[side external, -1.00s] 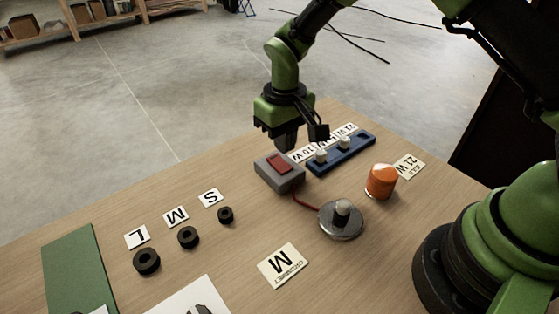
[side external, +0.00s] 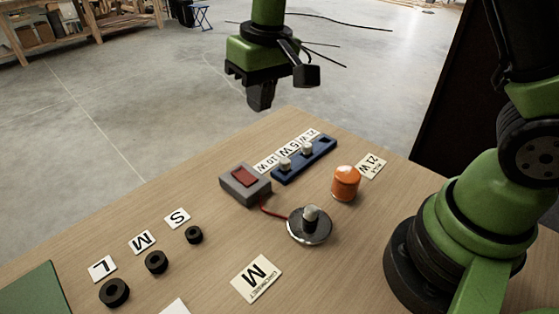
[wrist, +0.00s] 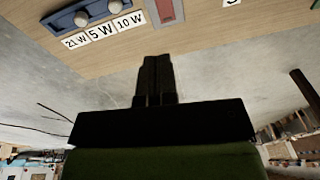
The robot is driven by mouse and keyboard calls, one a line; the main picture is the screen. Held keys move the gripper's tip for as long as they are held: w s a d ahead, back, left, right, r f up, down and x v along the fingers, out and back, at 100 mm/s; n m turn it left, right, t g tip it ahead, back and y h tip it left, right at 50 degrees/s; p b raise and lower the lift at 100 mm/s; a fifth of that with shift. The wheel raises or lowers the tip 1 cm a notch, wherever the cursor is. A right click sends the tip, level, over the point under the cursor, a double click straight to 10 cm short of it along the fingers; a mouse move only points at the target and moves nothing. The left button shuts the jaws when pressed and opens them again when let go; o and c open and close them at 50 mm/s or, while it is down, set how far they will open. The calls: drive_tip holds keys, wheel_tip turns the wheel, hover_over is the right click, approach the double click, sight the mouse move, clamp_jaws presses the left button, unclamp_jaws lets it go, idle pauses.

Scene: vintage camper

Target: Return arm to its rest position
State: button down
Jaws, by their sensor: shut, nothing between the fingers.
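My gripper (side external: 262,97) is shut and empty, pointing down above and beyond the table's far edge in the side external view. In the wrist view my gripper (wrist: 154,60) shows its two fingers together with nothing between them. A grey box with a red switch (side external: 245,184) sits on the table below it, clear of the fingers. The red switch also shows at the top of the wrist view (wrist: 166,10).
A blue bulb holder (side external: 320,158) with white bulbs, an orange cylinder (side external: 345,183) and a round lamp base (side external: 309,228) with a bulb stand on the table. Several black rings (side external: 156,262) lie by letter cards at left. Space around my gripper is clear.

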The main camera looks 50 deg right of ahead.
drive_tip(key=s+d+r+m+t+y, duration=0.1)
drive_tip(key=s+d+r+m+t, duration=0.15)
drive_tip(key=s+r, duration=0.7)
drive_tip(key=s+d+r+t, duration=0.1)
drive_tip(key=s+r+t, duration=0.1)
drive_tip(key=s, duration=0.7)
drive_tip(key=shift+s+d+t, duration=0.25)
drive_tip(key=shift+s+t, duration=0.15)
drive_tip(key=shift+t, duration=0.25)
